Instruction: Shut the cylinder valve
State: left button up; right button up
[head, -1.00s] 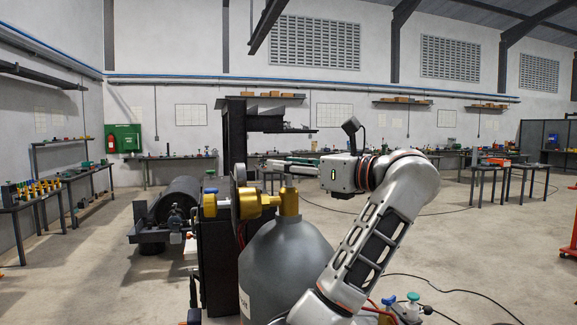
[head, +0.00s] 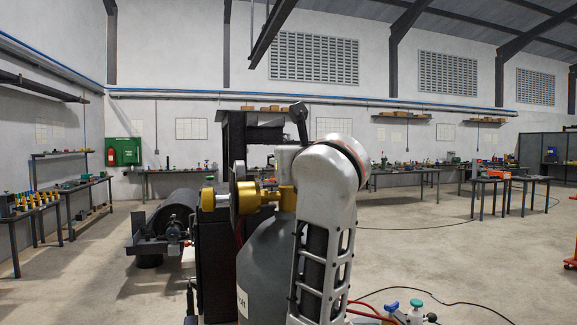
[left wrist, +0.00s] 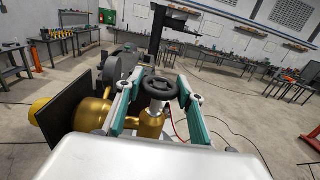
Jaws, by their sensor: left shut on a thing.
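The grey gas cylinder (head: 262,265) stands upright in the middle of the head view, partly hidden by my arm. Its brass valve (head: 287,199) is on top, with a brass regulator (head: 258,199) to the left. In the left wrist view, the valve's black round handwheel (left wrist: 158,88) sits above the brass valve body (left wrist: 151,124). My left gripper (left wrist: 160,80) has its two teal-edged fingers on opposite sides of the handwheel, shut on it. In the head view my arm hides the fingers and handwheel. My right gripper is not in view.
A dark gauge disc (head: 235,192) stands left of the valve, beside a tall black machine frame (head: 213,255). A conveyor roller (head: 176,212) lies further left. Open floor (head: 460,260) lies to the right.

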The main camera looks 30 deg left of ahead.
pick_arm(q)
jog(key=shift+m+t+h, duration=1.2)
jog(key=shift+m+h, duration=0.1)
jog(key=shift+h, duration=0.6)
jog(key=o, duration=1.1)
notch_tip(320, 180, up, 10)
jog(key=shift+f, duration=0.1)
